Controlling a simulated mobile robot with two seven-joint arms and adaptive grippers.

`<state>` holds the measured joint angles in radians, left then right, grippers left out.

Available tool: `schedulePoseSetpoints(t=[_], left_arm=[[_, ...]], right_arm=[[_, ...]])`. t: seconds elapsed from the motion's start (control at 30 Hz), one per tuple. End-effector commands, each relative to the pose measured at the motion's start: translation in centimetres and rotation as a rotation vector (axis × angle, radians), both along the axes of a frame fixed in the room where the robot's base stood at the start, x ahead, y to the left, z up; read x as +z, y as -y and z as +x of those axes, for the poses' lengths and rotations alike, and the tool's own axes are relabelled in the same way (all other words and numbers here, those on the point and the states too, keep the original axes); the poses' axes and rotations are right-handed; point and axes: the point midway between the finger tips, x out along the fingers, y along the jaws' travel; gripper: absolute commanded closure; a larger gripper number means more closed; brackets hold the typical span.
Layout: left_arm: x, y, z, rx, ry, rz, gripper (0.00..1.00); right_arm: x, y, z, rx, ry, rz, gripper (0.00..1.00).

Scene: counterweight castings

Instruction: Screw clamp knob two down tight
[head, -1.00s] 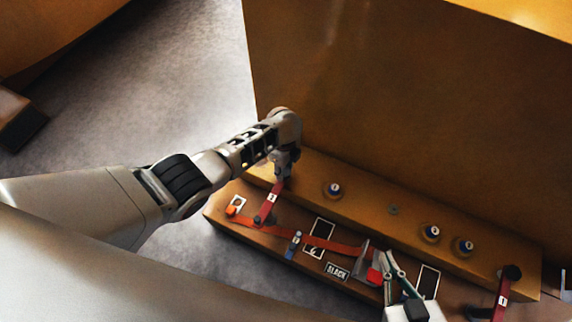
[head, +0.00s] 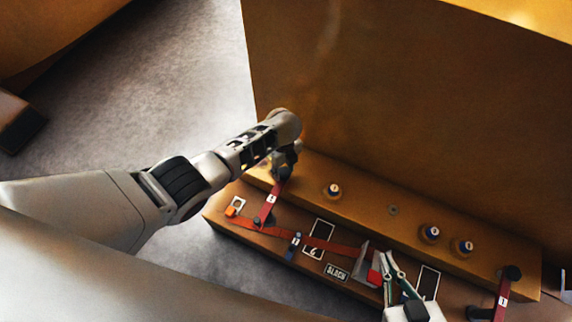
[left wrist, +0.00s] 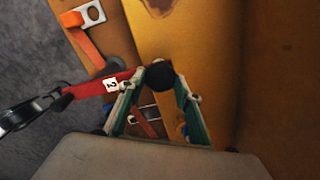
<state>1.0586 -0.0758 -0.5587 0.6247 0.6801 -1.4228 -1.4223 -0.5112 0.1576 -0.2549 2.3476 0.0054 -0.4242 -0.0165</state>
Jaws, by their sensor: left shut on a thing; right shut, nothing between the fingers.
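Clamp knob two (left wrist: 160,75) is a round black knob at the end of a red clamp bar (left wrist: 95,90) marked 2. My left gripper (left wrist: 158,83) is shut on this knob, with its green-lined fingers on either side. In the head view, my left gripper (head: 284,170) points down at the far end of the red bar (head: 268,206), and the knob is mostly hidden there. How tightly the knob sits on the bar cannot be told. My right gripper (head: 386,262) is shut and empty beside a grey bracket with a red block (head: 373,277).
A second red clamp bar (head: 501,298) with a black knob (head: 511,272) stands at the right. Several round studs (head: 333,190) sit on the yellow ledge below a tall yellow wall (head: 400,100). An orange strap (head: 335,246) runs along the lower step.

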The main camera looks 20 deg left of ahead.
Motion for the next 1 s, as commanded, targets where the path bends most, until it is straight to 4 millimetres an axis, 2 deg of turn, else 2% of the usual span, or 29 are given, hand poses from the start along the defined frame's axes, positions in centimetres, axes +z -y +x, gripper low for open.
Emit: schedulePoseSetpoints(t=[0.03,0.13,0.17,0.2,0.67,0.87,1.0], left_arm=[[-0.7,-0.2,-0.7,-0.001,-0.014,0.005,0.88],[-0.6,-0.2,-0.7,-0.001,-0.014,0.005,0.88],[-0.6,-0.2,-0.7,0.0,-0.014,0.005,0.59],[-0.6,-0.2,-0.6,0.0,-0.014,0.005,0.5],[0.1,0.0,-0.2,0.001,-0.004,0.001,0.5],[1.7,0.0,-0.1,0.002,-0.001,0.0,0.5],[3.7,0.0,-0.2,0.0,-0.001,-0.002,0.5]], right_arm=[[-0.2,0.0,-0.1,0.0,-0.004,0.0,1.0],[-0.2,0.0,-0.1,0.0,-0.004,0.0,1.0],[-0.2,0.0,-0.1,0.001,-0.004,0.0,1.0],[-0.2,0.0,-0.1,0.001,-0.004,0.001,1.0],[-0.2,-0.1,-0.1,0.0,-0.004,0.002,1.0],[-0.1,0.0,-0.1,0.0,-0.003,0.0,1.0],[-0.1,0.0,-0.1,0.0,-0.002,0.001,1.0]])
